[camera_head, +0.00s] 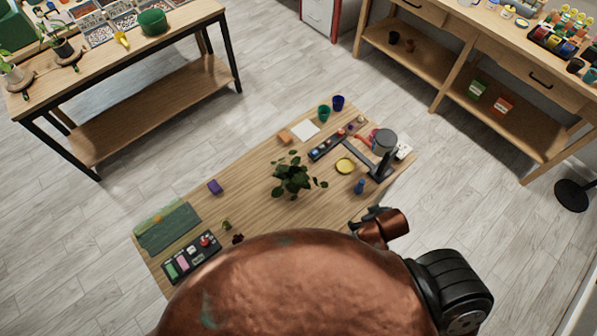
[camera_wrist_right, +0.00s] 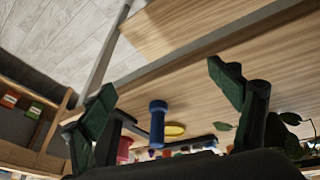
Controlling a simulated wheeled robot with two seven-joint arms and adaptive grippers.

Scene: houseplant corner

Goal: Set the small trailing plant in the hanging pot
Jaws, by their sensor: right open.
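A leafy green plant (camera_head: 293,177) stands mid-table in the head view; its leaves hide any pot. Its leaves also show at the right edge of the wrist view (camera_wrist_right: 288,120). I cannot tell for sure that it is the small trailing plant. No hanging pot can be made out clearly; a dark grey stand with a round top (camera_head: 384,142) is at the table's right end. My right gripper (camera_head: 370,214) is at the table's front right edge, apart from the plant. Its green fingers (camera_wrist_right: 160,78) are open and empty in the wrist view. My left gripper is out of view.
A blue object (camera_head: 359,186) and yellow disc (camera_head: 345,166) lie between plant and stand. Green (camera_head: 324,113) and blue (camera_head: 338,103) cups stand behind. A green mat (camera_head: 170,226) and dark tray (camera_head: 191,257) are at the left. My copper-coloured body hides the table's front.

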